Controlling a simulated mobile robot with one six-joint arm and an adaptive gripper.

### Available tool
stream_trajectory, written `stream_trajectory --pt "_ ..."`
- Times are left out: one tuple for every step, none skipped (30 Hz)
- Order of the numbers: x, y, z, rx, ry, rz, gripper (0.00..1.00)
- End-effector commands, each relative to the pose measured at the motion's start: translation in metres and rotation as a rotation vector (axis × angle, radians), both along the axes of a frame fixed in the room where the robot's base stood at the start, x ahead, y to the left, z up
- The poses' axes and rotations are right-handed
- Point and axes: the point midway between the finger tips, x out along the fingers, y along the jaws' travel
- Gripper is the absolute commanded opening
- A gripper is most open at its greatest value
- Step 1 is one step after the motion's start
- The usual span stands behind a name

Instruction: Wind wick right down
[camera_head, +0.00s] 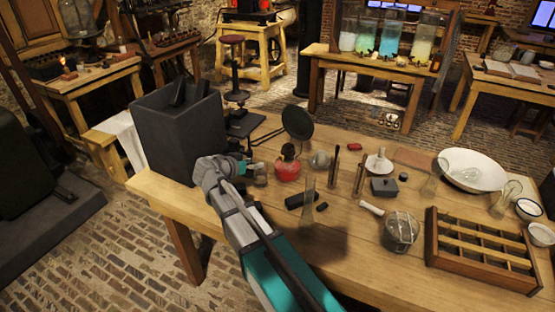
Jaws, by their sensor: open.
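A small oil lamp with a red body (287,168) and a dark top stands upright on the wooden table, left of its middle. The wick itself and any small winding knob are too small to make out. My gripper (256,171) is just left of the lamp, low over the table and pointing toward it. It is open, and a gap seems to lie between it and the lamp. The fingers are small and partly lost among dark items. A clear glass chimney (308,204) stands apart from the lamp, in front of it.
A large dark grey bin (178,136) stands left of my gripper. A black round disc with a handle (297,122) is behind the lamp. A wooden compartment tray (481,250) and white bowl (472,168) are at the right. Small tools lie between.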

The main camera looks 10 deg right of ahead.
Motion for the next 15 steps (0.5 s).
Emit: stream_trajectory --pt "0.002 -0.002 -0.002 0.0 0.0 0.0 0.65" --pt "0.003 -0.003 -0.003 0.0 0.0 0.0 0.65" --pt "0.004 -0.005 -0.004 0.0 0.0 0.0 0.65" --pt "0.006 -0.007 -0.005 0.0 0.0 -0.001 0.65" --pt "0.007 -0.009 -0.006 0.0 0.0 -0.001 0.65" --pt "0.01 -0.012 -0.008 0.0 0.0 0.0 0.65" --pt "0.012 -0.014 -0.01 0.0 0.0 0.0 0.65" --pt "0.014 -0.016 -0.011 0.0 0.0 0.0 0.65" --pt "0.017 -0.02 -0.013 0.0 0.0 0.0 0.65" --pt "0.019 -0.023 -0.015 0.0 -0.001 -0.001 0.65" --pt "0.021 -0.026 -0.017 0.0 -0.001 -0.001 0.65" --pt "0.025 -0.031 -0.019 0.001 -0.001 0.0 0.65" --pt "0.027 -0.034 -0.021 0.001 -0.001 0.0 0.65" --pt "0.03 -0.037 -0.023 0.0 0.0 0.0 0.65" --pt "0.033 -0.042 -0.025 0.0 0.0 0.0 0.65"
